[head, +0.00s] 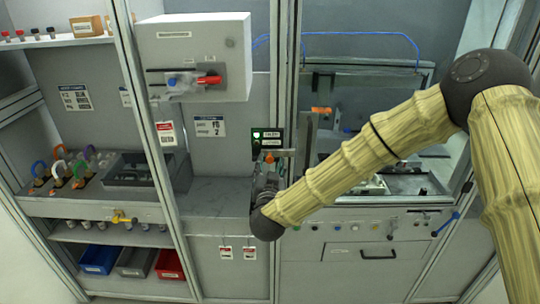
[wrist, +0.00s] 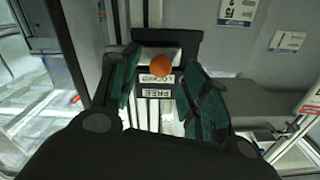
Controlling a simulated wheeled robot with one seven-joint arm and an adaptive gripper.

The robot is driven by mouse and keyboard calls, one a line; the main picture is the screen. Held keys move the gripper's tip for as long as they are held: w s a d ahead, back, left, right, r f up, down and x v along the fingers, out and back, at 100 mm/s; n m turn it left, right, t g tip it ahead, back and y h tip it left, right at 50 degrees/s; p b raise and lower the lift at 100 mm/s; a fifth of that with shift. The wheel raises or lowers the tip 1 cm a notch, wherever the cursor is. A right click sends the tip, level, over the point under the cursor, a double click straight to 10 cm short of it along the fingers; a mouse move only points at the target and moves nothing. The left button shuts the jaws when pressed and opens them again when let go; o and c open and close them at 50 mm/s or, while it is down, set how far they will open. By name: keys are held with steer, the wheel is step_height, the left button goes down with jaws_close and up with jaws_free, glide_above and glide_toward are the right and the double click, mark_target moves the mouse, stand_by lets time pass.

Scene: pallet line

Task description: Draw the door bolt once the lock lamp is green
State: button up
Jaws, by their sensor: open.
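Just below is the door bolt with an orange knob (head: 270,158). In the wrist view the orange knob (wrist: 160,66) lies between the fingertips, above a plate reading FREE (wrist: 156,93) upside down. My gripper (head: 268,172) reaches the bolt from the front. It is open, with a green-padded finger (wrist: 122,75) on one side and another (wrist: 203,100) on the other. I cannot tell whether either finger touches the knob.
A glazed cabinet with an orange part (head: 321,110) stands behind my arm. A grey box with a red handle (head: 208,80) hangs to the left. The grey ledge (head: 220,192) left of my gripper is clear. Coloured bins (head: 135,261) sit low left.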

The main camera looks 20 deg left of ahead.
mark_target(270, 160)
steer(key=shift+p+x, duration=0.6)
steer(key=shift+x, duration=1.35)
jaws_close()
